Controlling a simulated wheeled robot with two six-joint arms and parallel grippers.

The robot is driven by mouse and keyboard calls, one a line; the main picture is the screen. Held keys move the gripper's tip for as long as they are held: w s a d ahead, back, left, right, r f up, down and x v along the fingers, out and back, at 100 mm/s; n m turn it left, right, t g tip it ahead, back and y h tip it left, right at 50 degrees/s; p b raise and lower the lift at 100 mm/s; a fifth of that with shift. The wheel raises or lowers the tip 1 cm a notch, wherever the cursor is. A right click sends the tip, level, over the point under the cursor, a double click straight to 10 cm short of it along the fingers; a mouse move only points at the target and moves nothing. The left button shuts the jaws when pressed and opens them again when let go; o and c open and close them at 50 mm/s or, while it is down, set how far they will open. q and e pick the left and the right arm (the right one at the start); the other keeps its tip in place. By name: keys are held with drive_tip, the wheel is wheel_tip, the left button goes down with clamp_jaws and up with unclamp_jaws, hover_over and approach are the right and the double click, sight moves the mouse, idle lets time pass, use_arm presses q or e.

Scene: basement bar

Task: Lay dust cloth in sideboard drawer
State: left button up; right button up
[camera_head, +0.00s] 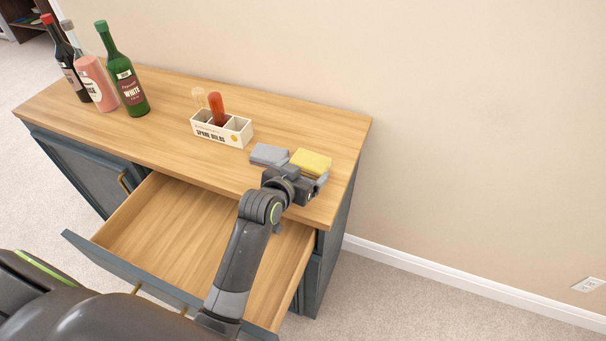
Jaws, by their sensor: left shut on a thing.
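A folded yellow cloth (312,160) lies at the right end of the wooden sideboard top (180,110). A folded grey cloth (268,154) lies just left of it. My left gripper (306,180) is at the near side of the yellow cloth and shut on it; its fingertips are partly hidden by the gripper body. The sideboard drawer (165,225) is pulled open below the top, and its visible floor is bare. My left arm crosses over the drawer and hides part of its right side. My right gripper is not in view.
Several bottles (125,75) stand at the top's left end. A closed cabinet door (95,170) is left of the drawer. The wall is close behind.

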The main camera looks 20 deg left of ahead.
use_arm(q)
drive_tip(key=shift+f, duration=0.65)
drive_tip(key=shift+f, duration=0.1)
drive_tip(key=shift+f, duration=0.15)
drive_tip(key=o, duration=0.8)
